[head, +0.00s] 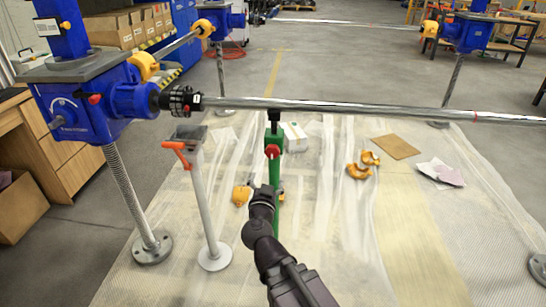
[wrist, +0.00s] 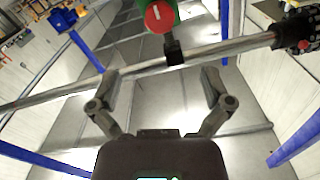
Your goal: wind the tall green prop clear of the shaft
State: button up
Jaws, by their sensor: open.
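The tall green prop (head: 274,170) stands upright under the long steel shaft (head: 350,108). Its black head (head: 274,116) meets the shaft's underside in the picture; I cannot tell whether any gap is there. A red knob (head: 272,151) is on its upper part. In the wrist view the red knob (wrist: 159,17) has a white mark, and the black head (wrist: 173,50) overlaps the shaft (wrist: 135,70). My gripper (wrist: 160,78) is open and empty, its fingers spread below the shaft line. In the head view my gripper (head: 263,193) hides part of the green prop's lower column.
A grey stand (head: 208,220) with an orange handle is left of the prop. Blue gearboxes (head: 95,100) carry the shaft's left end. A white box (head: 295,137), yellow clamp parts (head: 362,168) and cardboard (head: 396,146) lie on plastic sheeting (head: 330,250). The sheet's right front is mostly clear.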

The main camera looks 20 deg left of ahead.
aim_at(273, 153)
jog(key=shift+w, duration=0.15)
jog(key=shift+x, duration=6.8)
jog(key=shift+r, duration=0.1)
jog(key=shift+d, duration=0.15)
jog(key=c, duration=1.1)
